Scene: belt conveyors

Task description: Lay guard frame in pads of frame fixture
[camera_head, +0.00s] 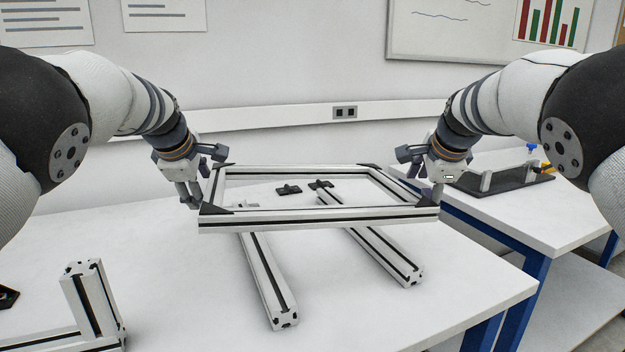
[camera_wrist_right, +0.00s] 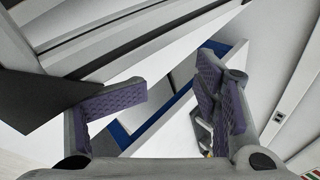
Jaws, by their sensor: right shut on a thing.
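The guard frame (camera_head: 320,218), a rectangle of light aluminium profile with black slots and black corner pieces, is level above the white table in the head view. My right gripper (camera_head: 437,190) is shut on its right side. My left gripper (camera_head: 190,192) is at its left side; its fingers are partly hidden, so its grip is unclear. In the right wrist view, the purple-padded fingers (camera_wrist_right: 170,95) are near a profile bar at upper left. I cannot tell surely which thing is the frame fixture; a dark plate with light upright blocks (camera_head: 503,184) is on the right-hand table.
Two profile bars (camera_head: 268,285) (camera_head: 392,258) lie below the guard frame. Small black parts (camera_head: 288,189) lie behind them. A profile piece with an upright post (camera_head: 92,300) stands at front left. The right-hand table (camera_head: 485,215) has blue legs. The white table (camera_head: 190,280) is bare at front centre.

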